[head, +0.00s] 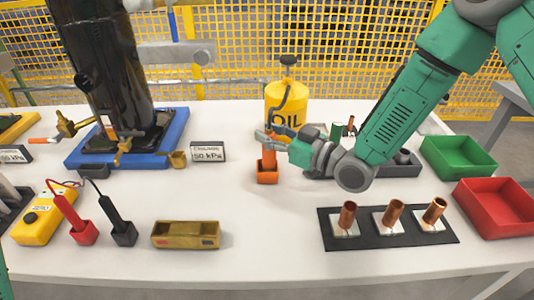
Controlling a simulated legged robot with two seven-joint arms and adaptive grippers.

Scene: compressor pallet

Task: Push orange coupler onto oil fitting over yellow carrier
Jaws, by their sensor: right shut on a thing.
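The orange coupler (269,155) stands upright in a small orange holder (267,177) near the table's middle. My right gripper (267,140) comes in from the right and is shut on the coupler's upper part, hiding some of it. The yellow oil can (284,97) stands just behind the gripper. Brass fittings (122,150) show at the foot of the black compressor (107,65), on the left; I cannot tell which one is the oil fitting, nor pick out the yellow carrier for certain. My left gripper is out of view.
A blue pallet (84,153) bears the compressor. A 50 kPa sign (207,151) stands between it and the coupler. A yellow meter (40,215), brass-coloured box (186,235), black tray (388,244) with copper pieces, green bin (458,158) and red bin (497,208) surround clear white table.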

